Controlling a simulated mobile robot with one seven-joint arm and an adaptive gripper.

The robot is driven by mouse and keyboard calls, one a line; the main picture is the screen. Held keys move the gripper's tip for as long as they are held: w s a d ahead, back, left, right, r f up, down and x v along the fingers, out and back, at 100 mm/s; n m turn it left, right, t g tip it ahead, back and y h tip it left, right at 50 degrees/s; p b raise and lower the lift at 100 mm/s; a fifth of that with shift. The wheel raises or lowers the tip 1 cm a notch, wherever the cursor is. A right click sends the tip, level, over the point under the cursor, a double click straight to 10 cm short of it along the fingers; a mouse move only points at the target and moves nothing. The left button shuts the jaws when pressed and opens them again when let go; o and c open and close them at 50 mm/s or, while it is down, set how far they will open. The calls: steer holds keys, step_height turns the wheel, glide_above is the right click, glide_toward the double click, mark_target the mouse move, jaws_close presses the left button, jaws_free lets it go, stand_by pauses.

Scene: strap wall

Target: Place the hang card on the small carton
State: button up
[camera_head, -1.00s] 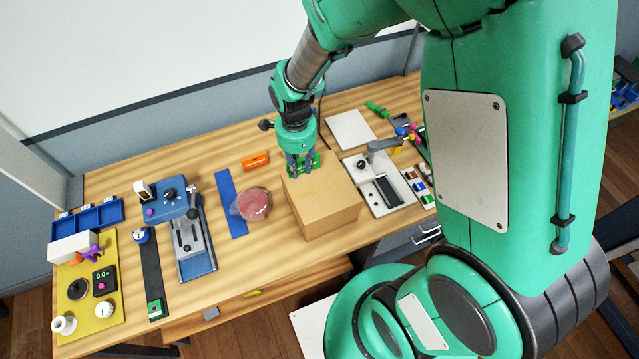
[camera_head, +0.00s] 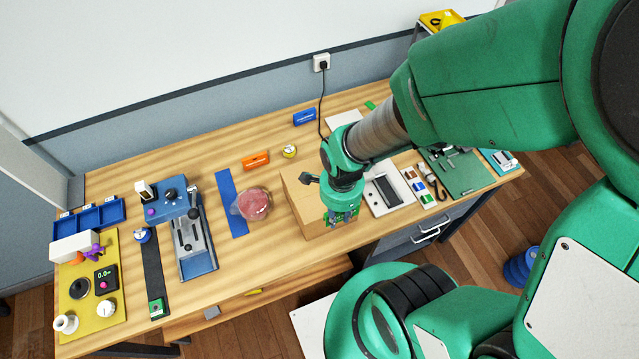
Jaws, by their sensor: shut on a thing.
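The small carton (camera_head: 299,199) is a plain brown cardboard box near the middle of the bench. My wrist and gripper hide much of its right side. My gripper (camera_head: 342,217) points down at the carton's front right part in the picture. It is shut on the hang card (camera_head: 355,213), of which only small green parts show around the fingers. The fingers hide the rest of the card. I cannot tell whether the card touches the carton or is held above it.
A wrapped pink round item (camera_head: 253,204) and a blue strip (camera_head: 231,203) lie left of the carton. A white-and-black device (camera_head: 388,190) is close on the right. An orange block (camera_head: 256,160) lies behind. Bare wood shows at the front left of the carton.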

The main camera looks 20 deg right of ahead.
steer(key=shift+s+f, duration=0.1)
steer(key=shift+s, duration=0.25)
steer(key=shift+w, duration=0.1)
glide_above(316, 187)
steer(key=shift+f+p, duration=0.35)
steer(key=shift+f, duration=0.45)
steer(key=shift+f, duration=1.7)
steer(key=shift+f, duration=0.2)
steer(key=o, duration=0.7)
steer(key=shift+o, duration=0.2)
